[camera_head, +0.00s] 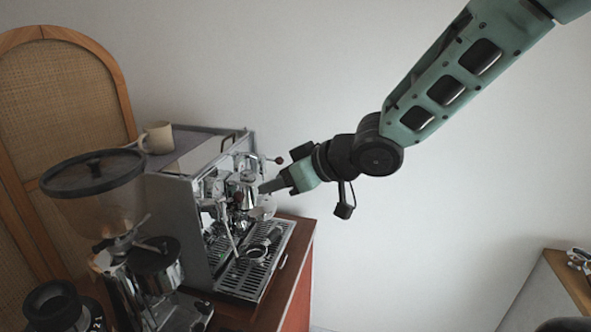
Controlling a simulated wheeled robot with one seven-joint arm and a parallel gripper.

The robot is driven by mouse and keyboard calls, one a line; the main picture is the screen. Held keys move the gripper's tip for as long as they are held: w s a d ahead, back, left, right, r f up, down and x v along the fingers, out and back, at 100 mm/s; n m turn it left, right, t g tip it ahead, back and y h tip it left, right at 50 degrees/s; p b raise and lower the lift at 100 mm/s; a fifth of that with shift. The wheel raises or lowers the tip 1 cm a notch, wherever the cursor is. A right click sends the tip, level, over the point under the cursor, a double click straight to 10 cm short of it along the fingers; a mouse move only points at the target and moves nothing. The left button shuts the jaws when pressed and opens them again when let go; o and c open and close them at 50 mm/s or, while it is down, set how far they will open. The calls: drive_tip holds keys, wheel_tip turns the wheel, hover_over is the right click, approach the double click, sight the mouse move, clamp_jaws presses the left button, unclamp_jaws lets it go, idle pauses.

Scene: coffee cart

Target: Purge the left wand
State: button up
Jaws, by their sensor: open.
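The chrome espresso machine (195,215) stands on a wooden cart, its front turned to the right. A thin chrome wand (231,240) hangs down at the near side of its front, over the drip tray (249,284). This appears to be the left wand. My gripper (264,187) reaches in from the upper right, level with the knobs and group head. It is open. I cannot tell whether its fingers touch anything. It hides part of the machine's far front.
A grinder with a large hopper (93,172) stands at the near left. A portafilter (257,250) sits at the drip tray. A beige mug (157,137) stands on top of the machine. Free room lies to the right of the cart (300,285).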

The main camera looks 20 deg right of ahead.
drive_tip(key=p+v, duration=0.1)
drive_tip(key=v, duration=0.3)
drive_tip(key=shift+s, duration=0.1)
idle(1.5)
drive_tip(key=n+y+b, duration=0.1)
drive_tip(key=y+b, duration=0.7)
drive_tip(key=b, duration=0.6)
approach(242, 193)
drive_tip(key=shift+t, duration=0.3)
drive_tip(key=p+x, duration=0.2)
drive_tip(key=x, duration=0.1)
drive_tip(key=p+x, duration=0.1)
drive_tip(key=x, duration=0.2)
drive_tip(key=f+p+x, duration=0.1)
drive_tip(key=p+x, duration=0.1)
drive_tip(key=x, duration=0.2)
drive_tip(key=shift+s+p, duration=0.1)
drive_tip(key=shift+p, duration=0.25)
drive_tip(key=shift+w+a+f, duration=0.1)
drive_tip(key=shift+w+a, duration=0.1)
drive_tip(key=shift+a, duration=0.25)
